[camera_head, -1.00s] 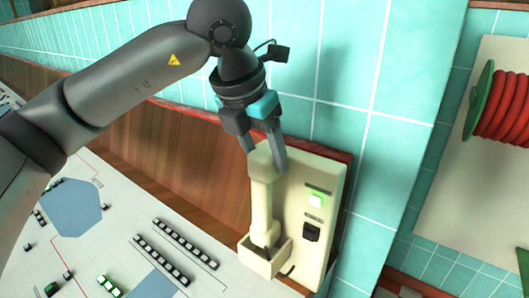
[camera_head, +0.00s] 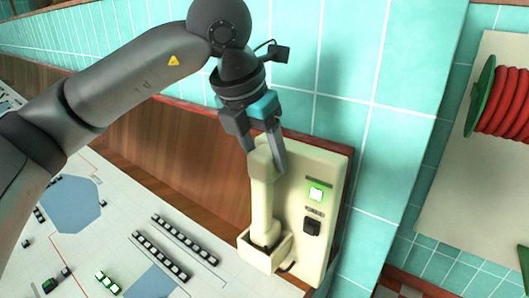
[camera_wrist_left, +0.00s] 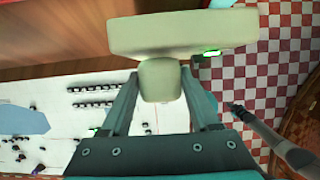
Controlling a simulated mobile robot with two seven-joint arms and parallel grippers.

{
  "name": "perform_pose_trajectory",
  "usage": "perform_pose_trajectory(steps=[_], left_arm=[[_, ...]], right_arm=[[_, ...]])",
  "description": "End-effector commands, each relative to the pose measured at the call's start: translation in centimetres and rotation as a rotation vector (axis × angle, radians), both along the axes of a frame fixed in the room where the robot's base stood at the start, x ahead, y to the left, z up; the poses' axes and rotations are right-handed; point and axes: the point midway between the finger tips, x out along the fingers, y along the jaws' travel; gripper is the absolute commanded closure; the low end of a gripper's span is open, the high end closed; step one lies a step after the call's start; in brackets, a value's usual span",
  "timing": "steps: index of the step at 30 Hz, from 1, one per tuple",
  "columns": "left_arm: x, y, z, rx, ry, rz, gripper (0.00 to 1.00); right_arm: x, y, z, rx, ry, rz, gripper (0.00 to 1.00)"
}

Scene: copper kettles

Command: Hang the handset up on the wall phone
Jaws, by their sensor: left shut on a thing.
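The cream handset (camera_head: 262,205) is upright in front of the cream wall phone (camera_head: 328,180). Its lower end is at the open box-shaped cradle (camera_head: 256,260) at the phone's lower left and appears to be inside the rim. Whether it rests on the bottom is hidden. My left gripper (camera_head: 266,166) is shut on the handset's upper end. In the left wrist view the handset's rounded end (camera_wrist_left: 160,80) sits between the two fingers, and the phone's body (camera_wrist_left: 185,34) shows just beyond it. My right gripper cannot be made out clearly.
A white control panel (camera_head: 130,240) with rows of switches lies below left. A red hose reel (camera_head: 505,105) hangs at right.

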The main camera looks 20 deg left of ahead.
Motion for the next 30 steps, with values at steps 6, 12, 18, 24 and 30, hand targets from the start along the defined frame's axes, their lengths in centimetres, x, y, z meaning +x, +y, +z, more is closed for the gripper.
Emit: perform_pose_trajectory(steps=[6,12,18,24,30], left_arm=[[0.0,0.0,-0.3,-0.001,-0.002,0.000,1.00],[0.0,0.0,-0.6,-0.001,-0.002,0.000,1.00],[0.0,0.0,-0.9,-0.001,-0.002,0.000,1.00],[0.0,0.0,-1.2,-0.001,-0.002,0.000,1.00],[0.0,0.0,-1.5,-0.001,-0.002,0.000,1.00]], right_arm=[[0.0,0.0,-0.4,0.000,0.000,0.000,1.00],[0.0,0.0,-0.7,0.000,0.000,0.000,1.00],[0.0,0.0,-0.9,0.000,0.000,0.000,1.00],[0.0,0.0,-1.2,0.000,0.000,0.000,1.00],[0.0,0.0,-1.5,0.000,0.000,0.000,1.00]])
